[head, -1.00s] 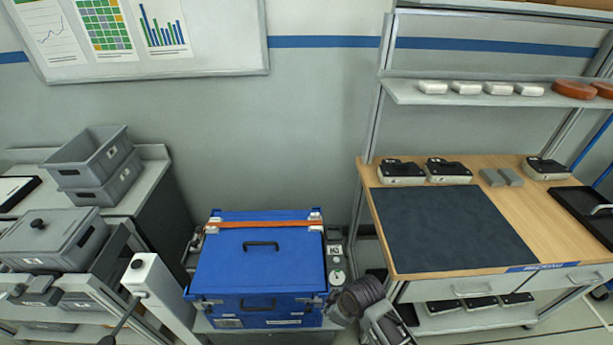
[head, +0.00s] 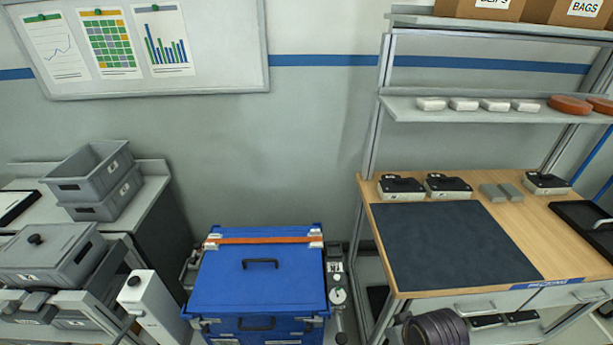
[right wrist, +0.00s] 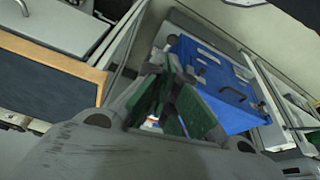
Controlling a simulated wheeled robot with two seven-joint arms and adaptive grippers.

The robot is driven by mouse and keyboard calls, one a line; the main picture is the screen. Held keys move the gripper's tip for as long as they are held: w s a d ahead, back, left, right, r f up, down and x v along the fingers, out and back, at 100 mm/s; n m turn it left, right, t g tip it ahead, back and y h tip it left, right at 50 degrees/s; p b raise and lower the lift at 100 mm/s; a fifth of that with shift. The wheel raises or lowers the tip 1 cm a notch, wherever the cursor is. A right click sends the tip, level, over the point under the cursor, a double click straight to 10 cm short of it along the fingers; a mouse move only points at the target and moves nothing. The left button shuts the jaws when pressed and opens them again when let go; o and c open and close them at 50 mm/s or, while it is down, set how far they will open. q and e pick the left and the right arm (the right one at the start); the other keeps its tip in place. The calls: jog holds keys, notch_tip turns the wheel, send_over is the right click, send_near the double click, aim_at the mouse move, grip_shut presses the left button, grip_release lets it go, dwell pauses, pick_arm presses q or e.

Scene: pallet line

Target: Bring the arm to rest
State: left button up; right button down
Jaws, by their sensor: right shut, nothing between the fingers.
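My right gripper (right wrist: 176,90) shows in the right wrist view, its green-padded fingers shut with nothing held between them. Beyond the fingers lies a blue case (right wrist: 222,85), apart from them as far as I can tell. In the head view only a dark ribbed part of my right arm shows at the bottom edge, in front of the workbench; the gripper itself is out of that frame. The blue case (head: 258,282) with an orange strap stands closed at the bottom centre. My left gripper is not in view.
The wooden workbench (head: 535,225) with a dark mat (head: 450,245) stands at the right, its front edge close to my right arm. Grey bins (head: 50,255) stand at the left. A gauge panel (head: 338,296) sits beside the case.

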jog(key=s+f+g+b, duration=0.1)
jog(key=s+f, duration=0.2)
jog(key=f, duration=3.1)
jog(key=s+d+f, duration=0.2)
jog(key=s+f, duration=0.8)
jog(key=s, duration=0.1)
jog(key=s+d+f+g+b, duration=0.1)
jog(key=s+d+f, duration=0.2)
jog(key=s+f, duration=0.7)
jog(key=shift+s+f+g, duration=0.2)
jog(key=shift+s+g, duration=0.1)
jog(key=shift+s, duration=0.4)
